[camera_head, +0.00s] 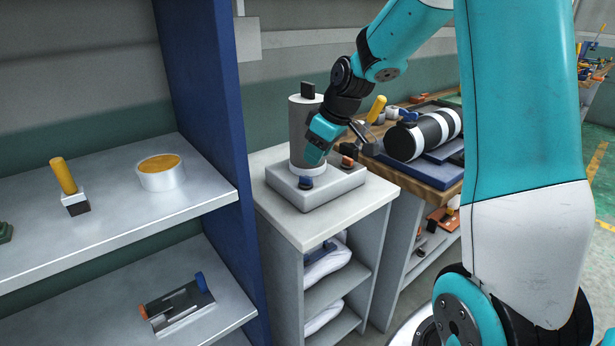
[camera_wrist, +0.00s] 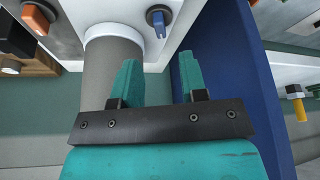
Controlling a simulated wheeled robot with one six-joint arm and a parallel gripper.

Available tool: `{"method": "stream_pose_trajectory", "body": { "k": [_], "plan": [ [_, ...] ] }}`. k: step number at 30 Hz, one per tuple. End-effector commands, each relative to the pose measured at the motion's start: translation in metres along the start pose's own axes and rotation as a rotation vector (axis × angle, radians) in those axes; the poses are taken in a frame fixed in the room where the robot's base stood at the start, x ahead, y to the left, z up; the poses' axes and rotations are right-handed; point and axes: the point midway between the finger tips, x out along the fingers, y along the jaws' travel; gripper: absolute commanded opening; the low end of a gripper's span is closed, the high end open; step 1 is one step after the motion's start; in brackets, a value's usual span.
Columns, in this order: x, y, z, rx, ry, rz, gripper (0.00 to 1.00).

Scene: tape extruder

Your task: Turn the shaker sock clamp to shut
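A grey upright cylinder (camera_head: 301,125) with a white collar (camera_head: 307,165) at its foot stands on a pale square base (camera_head: 318,188). A blue knob (camera_head: 305,183) sits on the front of the base and an orange knob (camera_head: 347,162) on its right. I cannot tell for sure which part is the shaker sock clamp. My gripper (camera_head: 314,160) is low beside the cylinder, above the blue knob. In the wrist view my gripper (camera_wrist: 158,58) is open and empty; the blue knob (camera_wrist: 159,24) lies beyond the fingertips, apart from them, with its lever pointing along the fingers.
A blue shelf panel (camera_head: 205,90) stands close on the left. Its shelf (camera_head: 110,225) holds a yellow-handled tool (camera_head: 63,176) and a tape roll (camera_head: 161,173). A wooden bench (camera_head: 415,183) with a black-and-white roller (camera_head: 422,135) is at the right.

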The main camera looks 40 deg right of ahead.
Motion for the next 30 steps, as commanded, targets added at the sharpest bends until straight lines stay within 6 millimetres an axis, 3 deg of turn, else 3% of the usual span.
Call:
{"method": "stream_pose_trajectory", "body": {
  "k": [3,9,15,23,28,30],
  "plan": [
    [0.029,-0.001,0.001,0.000,-0.004,-0.004,0.39],
    [0.060,0.000,0.001,0.001,-0.002,-0.001,0.39],
    [0.073,-0.001,0.001,0.001,-0.001,0.000,0.39],
    [0.074,0.000,0.000,0.001,-0.001,0.000,0.39],
    [0.074,0.000,0.001,0.001,-0.001,0.000,0.05],
    [0.074,0.000,0.001,0.001,-0.001,0.000,0.00]
  ]
}}
